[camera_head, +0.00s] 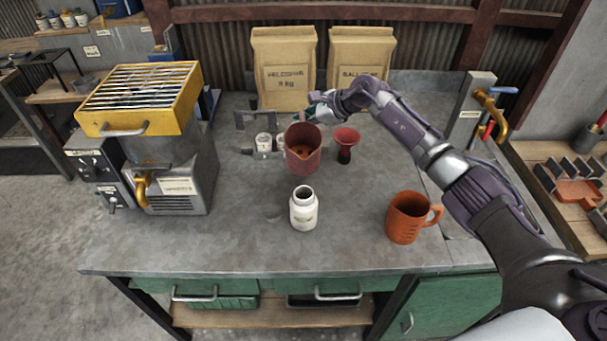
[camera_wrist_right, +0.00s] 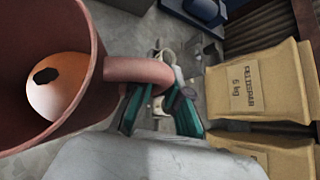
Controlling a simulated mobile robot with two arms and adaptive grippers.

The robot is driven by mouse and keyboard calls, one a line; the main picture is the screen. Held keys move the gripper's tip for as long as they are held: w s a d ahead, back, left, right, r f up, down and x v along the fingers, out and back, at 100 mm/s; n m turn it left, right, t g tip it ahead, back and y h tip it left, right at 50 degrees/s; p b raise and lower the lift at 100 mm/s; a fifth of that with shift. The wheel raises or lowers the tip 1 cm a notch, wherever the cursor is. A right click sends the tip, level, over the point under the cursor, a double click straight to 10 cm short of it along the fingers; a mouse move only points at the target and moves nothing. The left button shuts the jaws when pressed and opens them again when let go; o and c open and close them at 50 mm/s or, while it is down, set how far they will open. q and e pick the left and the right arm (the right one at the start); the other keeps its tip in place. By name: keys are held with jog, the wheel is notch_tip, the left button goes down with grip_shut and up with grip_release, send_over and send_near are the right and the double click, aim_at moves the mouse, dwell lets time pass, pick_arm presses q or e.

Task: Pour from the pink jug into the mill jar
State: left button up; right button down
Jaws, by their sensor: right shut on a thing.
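The pink jug (camera_head: 303,158) is in the middle of the head view, behind the white mill jar (camera_head: 303,212), with its open mouth visible. Something orange lies at its bottom; in the right wrist view the pink jug (camera_wrist_right: 92,100) holds a rounded orange mass with a dark spot. My right gripper (camera_head: 318,108) is shut on the jug's handle (camera_wrist_right: 140,70) at the far side. The jug looks near upright; its height above the table is unclear. The mill jar stands upright and open on the bench. My left gripper is not in view.
A red funnel-shaped piece (camera_head: 345,143) stands right of the pink jug. An orange mug-like jug (camera_head: 406,222) stands at the right front. A yellow-topped machine (camera_head: 150,130) fills the left, and two paper sacks (camera_head: 283,68) stand behind. The front left bench is clear.

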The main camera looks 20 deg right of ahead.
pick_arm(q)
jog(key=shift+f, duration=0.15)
pick_arm(e)
jog(key=shift+r, duration=0.1)
jog(key=shift+r+t, duration=0.3)
jog(key=shift+t, duration=0.1)
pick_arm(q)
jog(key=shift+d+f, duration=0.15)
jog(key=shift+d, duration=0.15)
pick_arm(e)
jog(key=shift+s+r+n, duration=0.1)
jog(key=shift+n, duration=0.2)
pick_arm(q)
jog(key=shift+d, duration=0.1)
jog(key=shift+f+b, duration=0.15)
jog(key=shift+b, duration=0.2)
pick_arm(e)
jog(key=shift+r, duration=0.1)
jog(key=shift+r+t, duration=0.2)
jog(key=shift+t, duration=0.2)
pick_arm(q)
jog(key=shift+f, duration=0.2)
pick_arm(e)
jog(key=shift+r, duration=0.15)
jog(key=shift+a, duration=0.1)
pick_arm(q)
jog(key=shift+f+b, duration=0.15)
jog(key=shift+b, duration=0.25)
pick_arm(e)
jog(key=shift+n, duration=0.3)
